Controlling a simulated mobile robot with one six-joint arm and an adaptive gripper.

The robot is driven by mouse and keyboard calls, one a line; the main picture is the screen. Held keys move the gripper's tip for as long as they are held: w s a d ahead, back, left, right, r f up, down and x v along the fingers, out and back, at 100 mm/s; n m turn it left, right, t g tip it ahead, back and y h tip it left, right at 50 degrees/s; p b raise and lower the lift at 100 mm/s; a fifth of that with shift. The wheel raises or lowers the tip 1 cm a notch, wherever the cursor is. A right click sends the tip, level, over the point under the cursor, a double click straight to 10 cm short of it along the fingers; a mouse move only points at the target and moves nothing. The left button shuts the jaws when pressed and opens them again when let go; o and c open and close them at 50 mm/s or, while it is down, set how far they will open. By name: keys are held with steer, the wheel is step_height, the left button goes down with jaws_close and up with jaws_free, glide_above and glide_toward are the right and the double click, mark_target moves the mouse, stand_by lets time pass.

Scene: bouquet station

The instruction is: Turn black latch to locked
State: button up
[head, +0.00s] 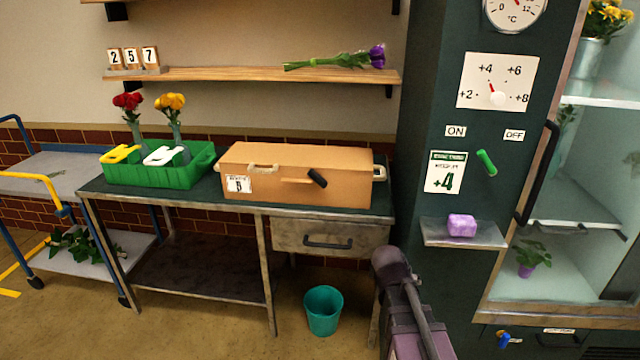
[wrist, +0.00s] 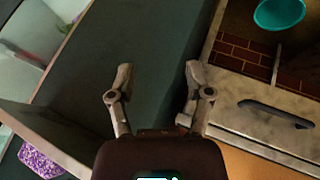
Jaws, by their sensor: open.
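The black latch (head: 317,178) is a short black knob on the front of a tan wooden box (head: 345,190). It slants down to the right, beside a wooden bar on the box front. I cannot tell from its look whether it is locked. My gripper (wrist: 158,75) is open and empty in the wrist view, with the dark green cabinet side beyond its fingers. The latch is not in the wrist view. In the head view my arm shows at the lower middle, right of the table and apart from the box; the fingertips are not clear there.
The box stands on a dark green table (head: 205,196) beside a green crate (head: 160,175) with vases. A drawer (head: 330,238) is below, and a teal bin (head: 323,310) is on the floor. A dark cabinet (head: 430,120) with a green lever (head: 486,162) stands right.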

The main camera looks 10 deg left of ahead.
steer(key=w+a+r+n+t+h, duration=0.1)
steer(key=w+a+r+n+t, duration=0.1)
steer(key=w+a+r+t, duration=0.5)
steer(key=n+t+y+b, duration=0.1)
steer(key=n+t+y, duration=0.5)
steer(key=n, duration=0.1)
glide_toward(320, 182)
steer(key=s, duration=0.3)
steer(key=shift+a, duration=0.25)
steer(key=shift+w+d, duration=0.2)
steer(key=shift+w, duration=6.65)
